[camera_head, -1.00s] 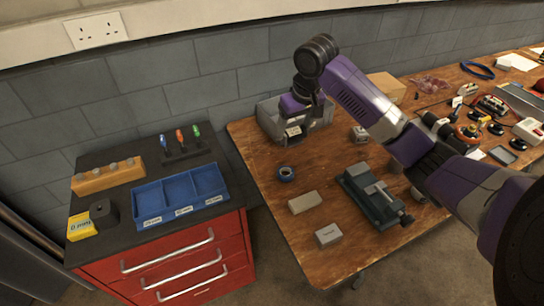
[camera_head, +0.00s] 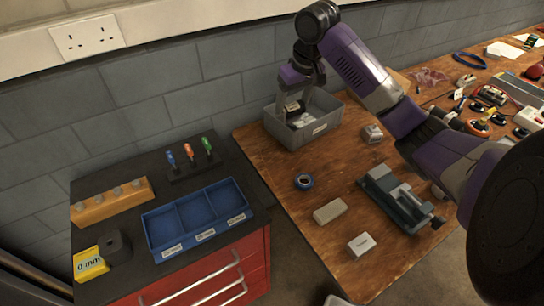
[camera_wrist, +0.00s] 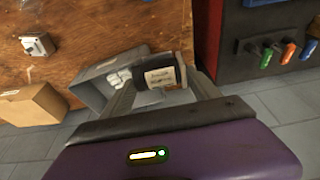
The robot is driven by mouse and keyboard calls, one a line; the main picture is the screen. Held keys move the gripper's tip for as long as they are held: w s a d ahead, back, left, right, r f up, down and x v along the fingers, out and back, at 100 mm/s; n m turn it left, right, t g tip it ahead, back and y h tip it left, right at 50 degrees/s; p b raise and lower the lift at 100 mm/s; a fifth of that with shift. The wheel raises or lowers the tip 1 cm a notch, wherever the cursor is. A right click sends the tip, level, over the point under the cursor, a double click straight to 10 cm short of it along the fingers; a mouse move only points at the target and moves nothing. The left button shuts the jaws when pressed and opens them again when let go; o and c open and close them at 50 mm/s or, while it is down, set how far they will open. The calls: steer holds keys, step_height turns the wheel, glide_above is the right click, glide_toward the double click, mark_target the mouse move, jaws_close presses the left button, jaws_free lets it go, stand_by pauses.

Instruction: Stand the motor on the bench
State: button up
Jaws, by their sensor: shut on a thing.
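The motor, a short dark cylinder with a pale label, is between the jaws of my gripper (camera_head: 294,104). In the wrist view the motor (camera_wrist: 160,76) lies crosswise between the two fingers, and my gripper (camera_wrist: 158,88) is shut on it. In the head view the motor (camera_head: 293,109) shows against the inside of the grey bin (camera_head: 318,132); its exact height over the bin floor is hard to tell. The wooden bench (camera_head: 270,150) carries the bin at its back left corner. In the wrist view the bin (camera_wrist: 85,92) shows beyond the fingers with small white pieces in it.
The red tool cabinet (camera_head: 205,285) with a blue tray (camera_head: 196,222) is at left. The wall is close behind.

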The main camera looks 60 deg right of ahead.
steer(key=shift+s+a+f+x, duration=0.2)
steer(key=shift+s+a+x, duration=0.3)
steer(key=shift+x, duration=2.75)
steer(key=shift+s+a+f+x, duration=0.2)
steer(key=shift+s+a+x, duration=0.3)
steer(key=shift+x, duration=2.75)
steer(key=shift+s+a+f+x, duration=0.15)
steer(key=shift+s+a+x, duration=0.35)
steer(key=shift+x, duration=2.7)
steer(key=shift+d+f, duration=0.15)
steer(key=o, duration=1.8)
steer(key=shift+s, duration=0.1)
steer(key=v, duration=1.2)
